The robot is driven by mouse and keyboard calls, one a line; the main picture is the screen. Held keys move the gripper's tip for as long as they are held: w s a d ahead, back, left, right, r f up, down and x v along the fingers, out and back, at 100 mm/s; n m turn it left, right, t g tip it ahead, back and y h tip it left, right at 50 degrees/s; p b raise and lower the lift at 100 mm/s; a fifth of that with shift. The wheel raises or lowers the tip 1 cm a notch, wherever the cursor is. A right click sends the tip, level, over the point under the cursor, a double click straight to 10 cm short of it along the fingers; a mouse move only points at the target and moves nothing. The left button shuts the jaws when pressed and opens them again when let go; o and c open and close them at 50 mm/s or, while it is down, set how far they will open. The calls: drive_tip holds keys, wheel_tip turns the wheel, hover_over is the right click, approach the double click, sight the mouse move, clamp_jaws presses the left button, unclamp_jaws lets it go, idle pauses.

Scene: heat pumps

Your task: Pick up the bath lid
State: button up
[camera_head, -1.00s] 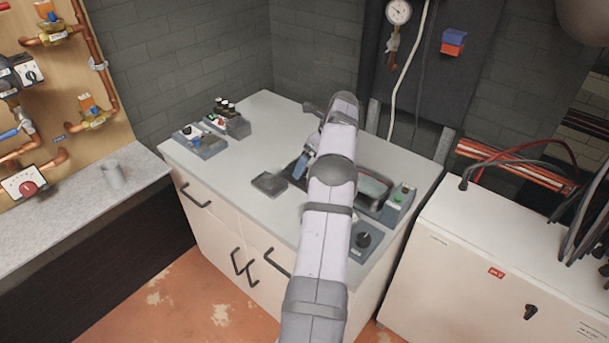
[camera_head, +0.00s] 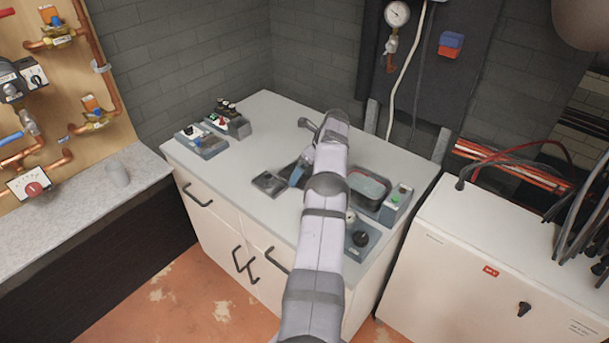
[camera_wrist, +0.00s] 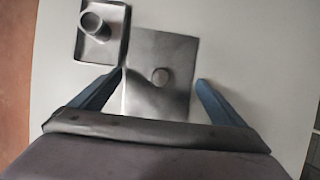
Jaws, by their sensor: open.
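I cannot tell the remaining height, and no contact shows. In the head view a blue finger (camera_head: 298,173) shows beside my arm, which hides most of the lid. The grey bath (camera_head: 370,187) stands open to the right of my arm.
A small dark tray (camera_head: 269,184) sits left of the lid; the wrist view shows a cylinder (camera_wrist: 95,24) in it. A control box with a green button (camera_head: 396,199) and one with a black knob (camera_head: 361,238) stand right. Worktop (camera_head: 230,165) is clear farther left.

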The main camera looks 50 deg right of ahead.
drive_tip(key=shift+a+f, duration=0.2)
drive_tip(key=shift+f, duration=0.35)
drive_tip(key=shift+s, duration=0.1)
drive_tip(key=c, duration=0.8)
drive_tip(key=shift+d+r+b, duration=0.15)
drive_tip(key=shift+r+b, duration=0.25)
drive_tip(key=shift+r, duration=0.25)
drive_tip(key=r+p, duration=0.1)
drive_tip(key=r, duration=0.3)
drive_tip(key=r+p, duration=0.1)
drive_tip(key=r, duration=0.2)
drive_tip(key=shift+w+r, duration=0.2)
drive_tip(key=shift+r, duration=0.2)
drive_tip(key=shift+r+p, duration=0.65)
drive_tip(key=shift+p, duration=0.2)
drive_tip(key=s+d+r+p, duration=0.2)
drive_tip(key=s, duration=0.8)
drive_tip(key=s+d+r+p, duration=0.1)
drive_tip(key=s+d+p, duration=0.1)
drive_tip(key=s, duration=0.8)
drive_tip(key=shift+s+d+r+p, duration=0.3)
drive_tip(key=shift+s+r+p, duration=0.05)
drive_tip(key=shift+p, duration=0.4)
